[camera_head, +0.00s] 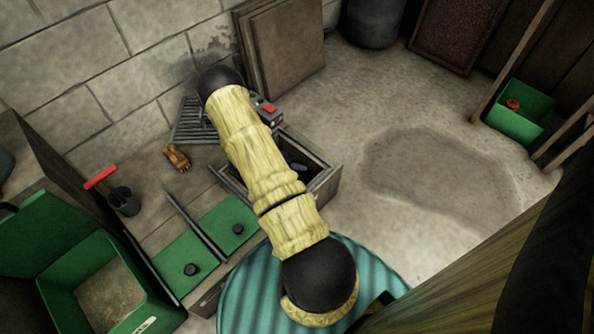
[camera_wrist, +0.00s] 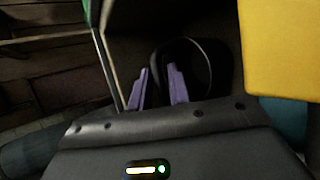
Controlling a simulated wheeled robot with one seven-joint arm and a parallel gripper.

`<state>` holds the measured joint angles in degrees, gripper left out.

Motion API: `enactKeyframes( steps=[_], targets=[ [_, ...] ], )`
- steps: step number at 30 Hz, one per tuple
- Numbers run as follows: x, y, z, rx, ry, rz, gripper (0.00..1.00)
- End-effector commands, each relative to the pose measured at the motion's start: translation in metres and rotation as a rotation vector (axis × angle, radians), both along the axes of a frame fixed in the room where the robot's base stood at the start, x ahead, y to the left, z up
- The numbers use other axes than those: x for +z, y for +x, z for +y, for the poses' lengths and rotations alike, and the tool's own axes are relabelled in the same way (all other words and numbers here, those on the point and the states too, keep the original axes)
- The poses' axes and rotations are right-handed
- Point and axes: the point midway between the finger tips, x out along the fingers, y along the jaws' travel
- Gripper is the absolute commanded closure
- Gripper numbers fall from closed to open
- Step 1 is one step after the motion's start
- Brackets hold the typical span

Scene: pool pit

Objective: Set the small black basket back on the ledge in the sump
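The small black basket (camera_wrist: 215,60) shows in the wrist view as a dark round shape with a thin hoop, just beyond my fingertips. Its lower part is lost in shadow. My gripper (camera_wrist: 157,72) has two purple fingers, which stand apart with a dark gap between them. The left side of the basket's rim seems to lie between the fingertips; whether they touch it is unclear. In the head view the sump (camera_head: 325,188) is a dark box-like opening behind my arm. A bit of purple shows inside it. The ledge cannot be made out.
Green panels with black knobs (camera_head: 237,229) lie left of the sump. A green bin (camera_head: 150,318), a black holder with a red handle (camera_head: 123,200), a brown glove-like object (camera_head: 177,158) and a slotted grate (camera_head: 190,122) are nearby. The floor to the right is clear, with a damp patch (camera_head: 440,175).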

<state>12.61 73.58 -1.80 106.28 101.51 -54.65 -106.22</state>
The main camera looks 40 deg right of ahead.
Motion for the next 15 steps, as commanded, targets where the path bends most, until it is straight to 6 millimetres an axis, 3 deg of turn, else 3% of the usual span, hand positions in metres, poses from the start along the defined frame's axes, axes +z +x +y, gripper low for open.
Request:
enactKeyframes(
  steps=[15],
  targets=[
    [0.0084,0.0027,0.0047,0.001,0.001,-0.001,0.69]
  ],
)
